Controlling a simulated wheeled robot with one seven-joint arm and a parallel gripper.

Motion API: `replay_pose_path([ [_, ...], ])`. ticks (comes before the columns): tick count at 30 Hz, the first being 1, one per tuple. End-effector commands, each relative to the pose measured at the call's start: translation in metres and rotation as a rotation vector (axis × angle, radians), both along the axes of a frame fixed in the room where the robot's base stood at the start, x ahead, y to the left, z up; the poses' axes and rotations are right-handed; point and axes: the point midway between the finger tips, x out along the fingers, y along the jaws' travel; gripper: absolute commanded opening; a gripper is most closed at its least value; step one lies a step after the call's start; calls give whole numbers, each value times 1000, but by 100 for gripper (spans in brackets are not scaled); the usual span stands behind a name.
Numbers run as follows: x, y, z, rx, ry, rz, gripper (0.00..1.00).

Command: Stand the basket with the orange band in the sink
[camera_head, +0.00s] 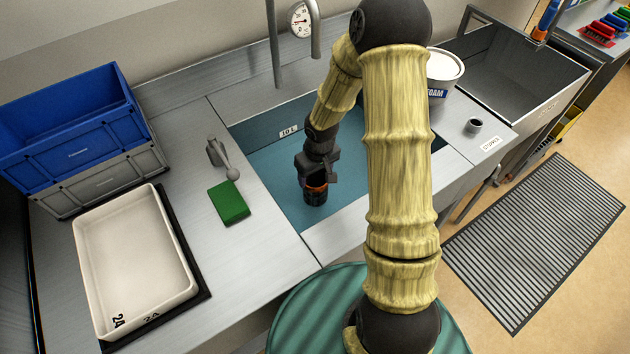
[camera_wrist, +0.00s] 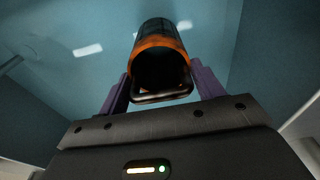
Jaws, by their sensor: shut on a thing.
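The basket with the orange band (camera_head: 316,196) is a small dark cylinder, seen in the head view below my gripper (camera_head: 318,174). In the wrist view the basket (camera_wrist: 160,50) shows its orange rim band and a dark opening with a handle loop near my gripper (camera_wrist: 162,92). The purple fingers are on either side of the loop, and my gripper is shut on the basket. The sink (camera_head: 285,170) is a teal-blue basin. The basket hangs over or inside it; I cannot tell whether it touches the bottom.
Left of the sink are a green sponge (camera_head: 229,202), a grey handled tool (camera_head: 222,160), a white tray (camera_head: 188,262) and stacked crates (camera_head: 75,125). A tap (camera_head: 273,50) rises behind the sink.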

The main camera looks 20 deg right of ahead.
Motion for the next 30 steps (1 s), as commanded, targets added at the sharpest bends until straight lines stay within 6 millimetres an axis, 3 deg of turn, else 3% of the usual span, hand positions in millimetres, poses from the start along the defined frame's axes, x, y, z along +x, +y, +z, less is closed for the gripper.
replay_pose_path([
  [4,0,0,-6,0,1,0,44],
  [11,0,0,-36,0,1,0,44],
  [23,0,-1,-41,0,0,-2,44],
  [24,0,-1,-40,0,0,-2,72],
  [27,0,-1,-40,0,0,-2,88],
  [30,0,-1,-40,0,0,-2,88],
])
